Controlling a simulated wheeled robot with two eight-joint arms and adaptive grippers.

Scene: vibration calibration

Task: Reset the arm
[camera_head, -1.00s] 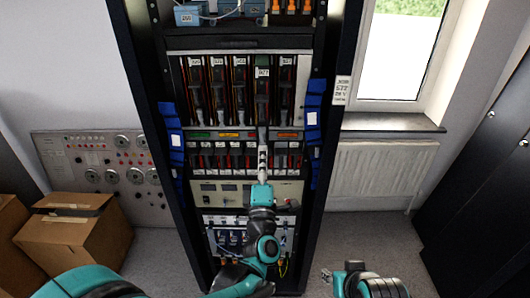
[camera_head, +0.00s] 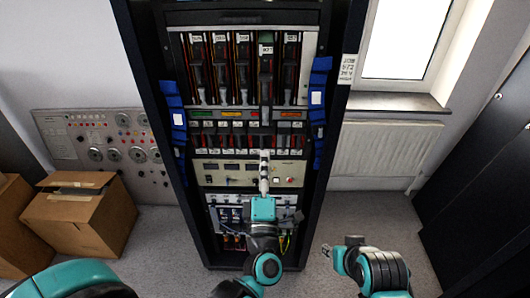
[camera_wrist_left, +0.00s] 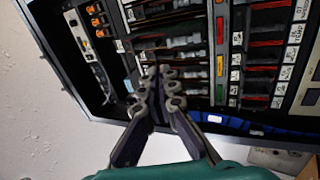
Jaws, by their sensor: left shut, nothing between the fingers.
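My left gripper (camera_head: 264,158) is in front of the tall dark rack (camera_head: 328,195), at the height of its lower panels. Its fingers are shut together with nothing between them, and they also show closed in the left wrist view (camera_wrist_left: 160,74). I cannot tell the exact gap to the rack; no contact is visible. My left arm's teal wrist hangs below the gripper, covering part of the lower panel. My right gripper (camera_head: 327,250) is low at the right, over the floor, too small to read its fingers.
Cardboard boxes (camera_head: 78,218) stand at the left beside a wall panel with dials (camera_head: 95,145). A radiator (camera_head: 380,157) is under the window at the right, and a dark cabinet (camera_head: 490,170) stands at the far right. Grey floor lies open between rack and cabinet.

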